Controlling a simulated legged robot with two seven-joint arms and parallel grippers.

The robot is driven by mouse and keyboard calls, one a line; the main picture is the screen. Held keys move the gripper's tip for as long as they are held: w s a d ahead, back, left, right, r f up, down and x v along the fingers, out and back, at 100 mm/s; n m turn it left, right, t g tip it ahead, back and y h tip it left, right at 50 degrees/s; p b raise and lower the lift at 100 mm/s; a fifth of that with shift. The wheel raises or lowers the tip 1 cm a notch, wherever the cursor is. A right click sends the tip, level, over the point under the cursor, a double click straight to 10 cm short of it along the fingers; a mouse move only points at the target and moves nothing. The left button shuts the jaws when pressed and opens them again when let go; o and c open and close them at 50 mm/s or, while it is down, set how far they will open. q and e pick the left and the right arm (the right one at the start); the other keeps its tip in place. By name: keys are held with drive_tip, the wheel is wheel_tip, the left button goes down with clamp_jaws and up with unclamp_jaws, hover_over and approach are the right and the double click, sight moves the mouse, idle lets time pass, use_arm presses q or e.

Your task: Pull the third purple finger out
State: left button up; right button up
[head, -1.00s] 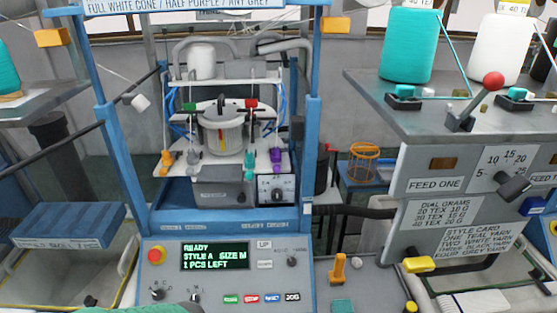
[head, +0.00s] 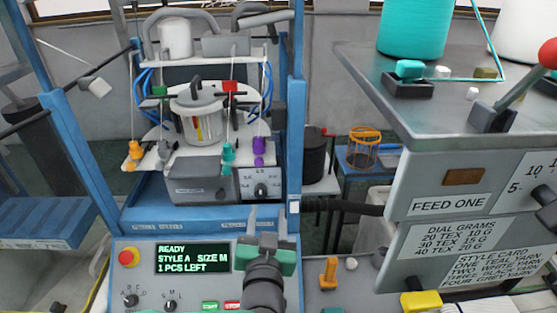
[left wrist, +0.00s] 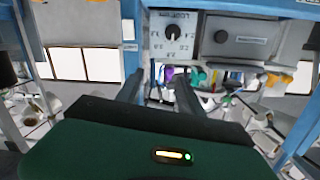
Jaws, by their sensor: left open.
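A single purple finger (head: 259,150) hangs at the right end of the row of coloured yarn fingers on the knitting machine, above the dial box. It also shows in the left wrist view (left wrist: 169,74), beyond my fingertips. A teal finger (head: 228,155) is just left of it, and an orange finger (head: 135,151) is at the left end. My left gripper (head: 267,213) is open, below and in front of the purple finger and apart from it. Its two dark fingers (left wrist: 157,80) show in the left wrist view with nothing held between them. My right gripper is in neither view.
The blue frame post (head: 296,110) rises close to the right of the row. The control panel (head: 193,256) lies below. A grey counter (head: 440,95) with yarn cones stands at the right. Space before the dial box (head: 262,187) is clear.

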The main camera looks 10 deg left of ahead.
use_arm(q)
wheel_tip(320, 180, up, 2)
drive_tip(key=y, duration=0.1)
drive_tip(key=p, duration=0.2)
approach(259, 164)
drive_tip(key=w+a, duration=0.2)
drive_tip(key=w, duration=0.1)
drive_tip(key=shift+t, duration=0.4)
drive_tip(key=w, duration=0.5)
drive_tip(key=shift+d+f, duration=0.15)
drive_tip(key=shift+f, duration=0.2)
drive_tip(key=shift+w, duration=0.2)
drive_tip(key=shift+w+r+p, duration=0.1)
drive_tip(key=shift+w+p, duration=0.05)
drive_tip(key=shift+p, duration=0.15)
drive_tip(key=shift+w+a+f+n, duration=0.2)
drive_tip(key=shift+a+f+n, duration=0.1)
drive_tip(key=shift+a, duration=0.3)
drive_tip(key=shift+c, duration=0.2)
drive_tip(key=c, duration=0.5)
drive_tip(key=shift+d+r, duration=0.15)
drive_tip(key=shift+d, duration=0.1)
clamp_jaws()
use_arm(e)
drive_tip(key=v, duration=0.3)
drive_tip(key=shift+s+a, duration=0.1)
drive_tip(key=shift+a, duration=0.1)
